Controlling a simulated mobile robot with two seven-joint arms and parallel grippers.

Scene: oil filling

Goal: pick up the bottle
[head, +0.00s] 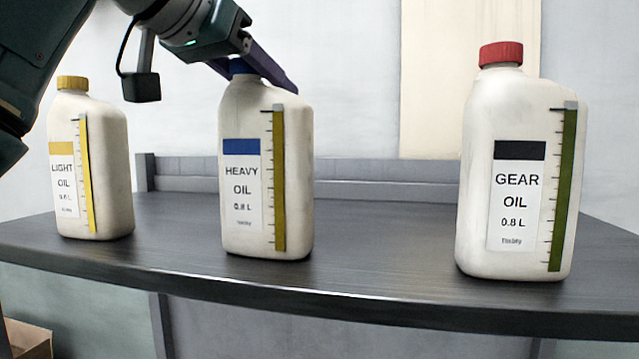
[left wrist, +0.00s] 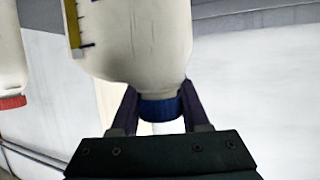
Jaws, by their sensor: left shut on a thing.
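Three white oil bottles stand upright on a dark table. The heavy oil bottle (head: 295,185), with a blue label band and blue cap, is in the middle. The light oil bottle (head: 112,165), with a yellow cap, is at the left. The gear oil bottle (head: 475,180), with a red cap, is at the right. My left gripper (head: 262,72) reaches in from the upper left and is shut on the heavy oil bottle's blue cap. In the left wrist view, its fingers (left wrist: 158,108) sit on both sides of the blue cap, with the bottle (left wrist: 140,50) appearing upside down. My right gripper is not in view.
The dark table (head: 380,235) has free room between the bottles and a raised grey ledge (head: 390,170) along its back. A cardboard box (head: 28,338) is on the lower left, below the table. The gear oil bottle's red cap (left wrist: 12,102) shows at the left wrist view's left edge.

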